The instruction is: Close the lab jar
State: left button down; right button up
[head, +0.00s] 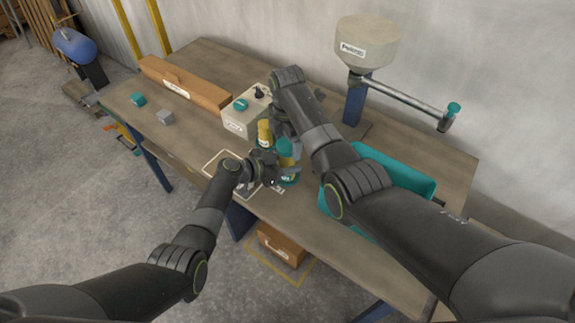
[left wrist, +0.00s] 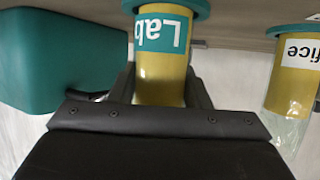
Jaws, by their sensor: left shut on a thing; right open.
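The lab jar (left wrist: 162,50) has a teal label reading "Lab", yellow contents and a teal rim; it appears upside down in the left wrist view. My left gripper (left wrist: 160,95) is shut on it. In the head view the jar (head: 291,178) stands on the workbench, partly hidden by my left gripper (head: 274,172). My right gripper (head: 291,138) is open, directly above or behind the jar; its fingertips are hard to make out. I cannot tell where the jar's lid is or whether the right gripper touches anything.
A second yellow jar, labelled "office" (left wrist: 295,80), stands close beside it. A pale box with a teal knob (head: 238,118) is behind. A teal bin (head: 405,178) sits to the right, partly behind my right arm. A hopper (head: 366,45) stands at the back.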

jog(key=c, duration=1)
jog(key=m, duration=1)
jog(key=o, duration=1.1)
jog(key=shift+c, duration=0.2)
jog(key=shift+r, duration=2.25)
